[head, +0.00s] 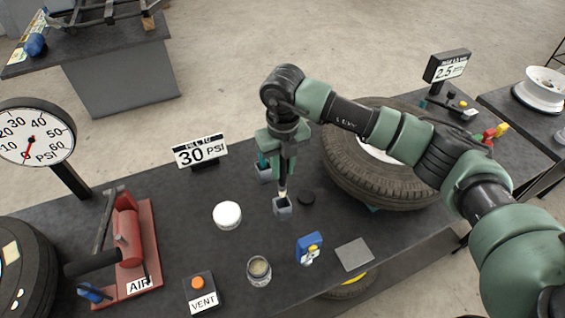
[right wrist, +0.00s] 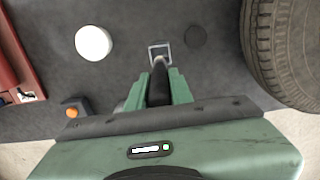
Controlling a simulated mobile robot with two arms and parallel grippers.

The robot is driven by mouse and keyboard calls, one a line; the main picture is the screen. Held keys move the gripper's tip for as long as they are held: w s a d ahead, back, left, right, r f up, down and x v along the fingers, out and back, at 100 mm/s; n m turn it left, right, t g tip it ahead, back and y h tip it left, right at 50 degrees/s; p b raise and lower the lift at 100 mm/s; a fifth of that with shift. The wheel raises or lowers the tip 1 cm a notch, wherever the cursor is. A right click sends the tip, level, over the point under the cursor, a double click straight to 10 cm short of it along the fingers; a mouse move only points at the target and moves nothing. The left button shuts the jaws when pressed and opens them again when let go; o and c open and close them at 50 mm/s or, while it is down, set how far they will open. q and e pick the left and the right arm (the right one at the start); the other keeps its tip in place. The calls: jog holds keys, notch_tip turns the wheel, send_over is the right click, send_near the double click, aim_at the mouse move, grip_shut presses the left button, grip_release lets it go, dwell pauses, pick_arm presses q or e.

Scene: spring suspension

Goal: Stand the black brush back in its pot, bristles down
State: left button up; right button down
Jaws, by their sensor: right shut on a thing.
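My right gripper (head: 282,182) points down over the bench and is shut on the black brush (right wrist: 158,86). The brush hangs upright, handle between the fingers, pale bristles (head: 282,192) at the bottom. Right below is a small grey square pot (head: 283,209), which also shows in the right wrist view (right wrist: 152,46). The bristles overlap the pot's near rim in the right wrist view; I cannot tell whether they are inside or just above it. My left gripper is not in view.
A second grey pot (head: 264,176) with something teal stands behind. A black disc (head: 306,198) lies right of the pot, a white round lid (head: 227,215) to the left. An open jar (head: 259,271) and blue item (head: 309,248) are nearer. A large tyre (head: 345,170) lies to the right.

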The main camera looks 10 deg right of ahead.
aim_at(283, 185)
jog(key=shift+f, duration=0.55)
jog(key=shift+f+b, duration=0.4)
jog(key=shift+f, duration=0.25)
notch_tip(283, 185, down, 2)
jog(key=shift+f+b, duration=0.1)
jog(key=shift+b, duration=0.9)
jog(key=shift+f+b, duration=1.3)
jog(key=shift+f, duration=0.25)
jog(key=c, duration=1.2)
grip_release()
jog(key=shift+o, duration=0.2)
jog(key=shift+r, duration=0.15)
